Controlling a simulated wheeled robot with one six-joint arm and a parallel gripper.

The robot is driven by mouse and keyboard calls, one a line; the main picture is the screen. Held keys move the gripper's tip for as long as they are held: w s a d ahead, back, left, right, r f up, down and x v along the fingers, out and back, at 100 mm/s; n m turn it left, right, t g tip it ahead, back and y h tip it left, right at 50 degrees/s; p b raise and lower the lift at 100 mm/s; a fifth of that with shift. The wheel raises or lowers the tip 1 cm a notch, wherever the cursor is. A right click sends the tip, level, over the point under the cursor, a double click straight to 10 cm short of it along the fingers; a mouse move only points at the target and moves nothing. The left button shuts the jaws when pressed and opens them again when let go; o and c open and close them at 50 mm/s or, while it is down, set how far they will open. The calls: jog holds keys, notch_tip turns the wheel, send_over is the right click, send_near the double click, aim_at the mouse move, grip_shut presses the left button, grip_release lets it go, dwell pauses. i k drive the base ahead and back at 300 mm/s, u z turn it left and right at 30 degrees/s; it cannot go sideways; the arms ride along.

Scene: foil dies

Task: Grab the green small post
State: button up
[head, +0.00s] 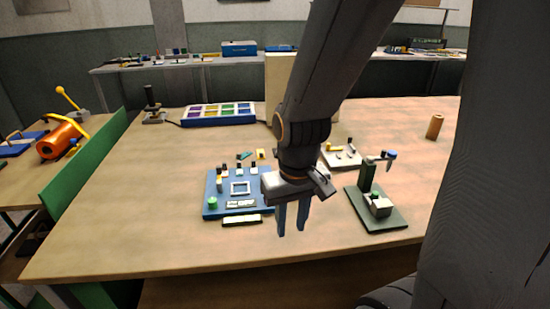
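A small green round post (212,202) stands at the front left corner of a blue board (211,183) on the wooden table. Another small green piece (376,196) sits on the light block of a dark green hand press (386,221) to the right. I cannot tell which one the task names. My gripper (292,220) points down between the board and the press, to the right of the post and apart from it. Its two fingers are spread, with nothing between them.
The board carries a white square frame (240,188) and several small pieces. A tray of coloured compartments (217,115) is behind, and a brown cylinder (435,127) stands far right. The table's front left is clear.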

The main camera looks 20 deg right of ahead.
aim_at(376, 195)
jog(key=z, duration=0.05)
jog(key=k, duration=1)
jog(key=z, duration=0.7)
jog(key=i, duration=1)
